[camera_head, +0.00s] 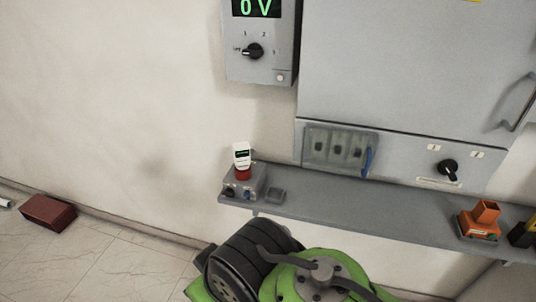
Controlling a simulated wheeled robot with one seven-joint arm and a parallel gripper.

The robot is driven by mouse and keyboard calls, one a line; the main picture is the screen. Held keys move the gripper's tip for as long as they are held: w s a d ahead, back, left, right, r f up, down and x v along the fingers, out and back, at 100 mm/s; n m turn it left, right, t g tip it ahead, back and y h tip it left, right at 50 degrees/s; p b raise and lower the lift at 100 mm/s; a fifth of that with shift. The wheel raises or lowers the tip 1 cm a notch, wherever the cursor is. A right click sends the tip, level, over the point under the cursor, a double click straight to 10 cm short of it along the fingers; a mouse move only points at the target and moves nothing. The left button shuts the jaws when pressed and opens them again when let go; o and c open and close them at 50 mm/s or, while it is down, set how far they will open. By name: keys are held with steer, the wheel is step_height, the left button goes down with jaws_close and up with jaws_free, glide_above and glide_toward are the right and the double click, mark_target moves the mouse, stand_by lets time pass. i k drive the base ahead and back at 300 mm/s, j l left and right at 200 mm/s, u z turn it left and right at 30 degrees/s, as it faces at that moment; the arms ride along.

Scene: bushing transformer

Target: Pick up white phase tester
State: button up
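The white phase tester (242,153) stands nearly upright, tilted slightly, with a small dark screen showing green marks. Its lower end is red and sits on or in a small grey box (257,183) at the left end of the grey shelf (335,208). The box has knobs or sockets on its front. My gripper is not in view, and nothing is seen touching the tester.
A grey cabinet (400,65) and a meter box reading 0 V (283,60) are above the shelf. An orange device (480,218) and a yellow-black item (525,234) stand at right. A dark red block (48,212) lies on the floor. The wall left of the tester is clear.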

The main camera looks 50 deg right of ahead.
mark_target(241, 151)
steer(key=z, duration=1.2)
steer(key=i+j+u, duration=0.1)
steer(key=i+j, duration=0.25)
steer(key=j, duration=0.2)
steer(key=i+j, duration=0.4)
steer(key=j+u, duration=0.05)
steer(key=j, duration=0.05)
